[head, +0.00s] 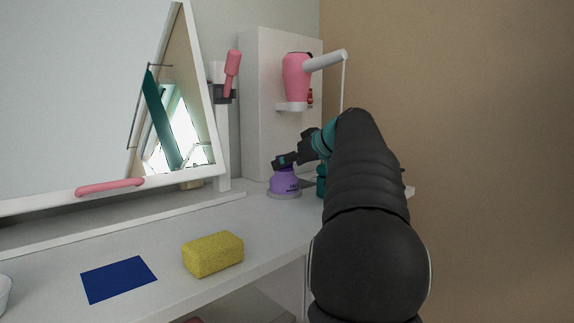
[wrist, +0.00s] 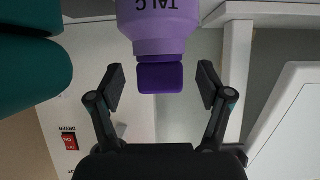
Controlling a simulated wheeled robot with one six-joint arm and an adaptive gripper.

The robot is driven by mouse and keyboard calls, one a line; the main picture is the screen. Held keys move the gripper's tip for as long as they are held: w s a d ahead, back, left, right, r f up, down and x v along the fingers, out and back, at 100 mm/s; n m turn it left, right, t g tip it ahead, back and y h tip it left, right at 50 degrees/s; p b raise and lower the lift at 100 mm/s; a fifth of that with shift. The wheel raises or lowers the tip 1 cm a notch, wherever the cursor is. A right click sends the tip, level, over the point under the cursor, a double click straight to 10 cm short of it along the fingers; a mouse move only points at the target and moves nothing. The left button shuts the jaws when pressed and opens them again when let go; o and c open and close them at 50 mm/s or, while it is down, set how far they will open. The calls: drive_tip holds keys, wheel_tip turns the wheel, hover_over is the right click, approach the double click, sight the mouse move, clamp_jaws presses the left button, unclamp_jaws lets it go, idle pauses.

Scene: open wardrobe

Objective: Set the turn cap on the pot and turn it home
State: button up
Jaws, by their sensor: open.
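The purple pot (head: 285,184), lettered TALC, stands on the shelf top in a grey ring at the far right. In the wrist view the pot (wrist: 158,20) shows upside down. The darker purple turn cap (wrist: 160,78) sits at the pot's neck, looking roughly in line with it; I cannot tell how far it is turned. My gripper (wrist: 161,86) is open, one finger on each side of the cap, with clear gaps to both. In the head view my gripper (head: 287,161) is just above the pot and hides the cap.
A teal object (head: 321,182) stands close right of the pot, partly behind my arm. A pink hair dryer (head: 297,76) hangs on the panel above. A mirror (head: 70,100) leans at left. A yellow sponge (head: 213,254) and blue mat (head: 119,279) lie in front.

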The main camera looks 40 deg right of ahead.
drive_tip(key=v, duration=1)
drive_tip(key=shift+s, duration=0.25)
drive_tip(key=shift+d+r, duration=0.1)
